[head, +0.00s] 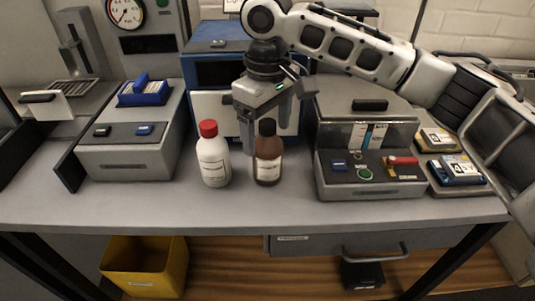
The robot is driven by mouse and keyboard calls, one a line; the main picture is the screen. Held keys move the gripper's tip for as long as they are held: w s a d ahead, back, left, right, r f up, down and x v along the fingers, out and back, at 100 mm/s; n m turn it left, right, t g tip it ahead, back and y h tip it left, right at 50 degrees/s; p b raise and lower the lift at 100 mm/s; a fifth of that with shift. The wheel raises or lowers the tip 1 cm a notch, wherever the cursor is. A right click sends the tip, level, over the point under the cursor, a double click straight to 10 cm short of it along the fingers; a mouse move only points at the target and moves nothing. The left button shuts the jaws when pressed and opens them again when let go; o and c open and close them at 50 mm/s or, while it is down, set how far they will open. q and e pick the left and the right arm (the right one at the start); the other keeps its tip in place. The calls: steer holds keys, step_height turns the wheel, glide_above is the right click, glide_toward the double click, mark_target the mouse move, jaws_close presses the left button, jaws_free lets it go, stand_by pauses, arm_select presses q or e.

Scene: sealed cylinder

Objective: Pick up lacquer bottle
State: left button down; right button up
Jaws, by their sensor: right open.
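A brown bottle with a black cap (268,168) stands upright on the grey bench. A white bottle with a red cap (213,162) stands upright just to its left. Both carry pale labels too small to read, so I cannot tell by text which holds lacquer. My right gripper (262,132) points down, open and empty, just behind the brown bottle; one finger shows between the two bottles, and the brown bottle hides part of the gripper. I cannot tell whether it touches the bottle. My left gripper is out of view.
A grey machine with a blue part (143,93) stands left, and a machine with a green button and red handle (368,160) stands right. A blue-and-white unit (215,75) is behind. The bench front is clear. A yellow bin (145,270) sits below.

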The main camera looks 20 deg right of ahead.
steer(key=shift+f, duration=1.2)
steer(key=c, duration=1.2)
steer(key=shift+c, duration=0.2)
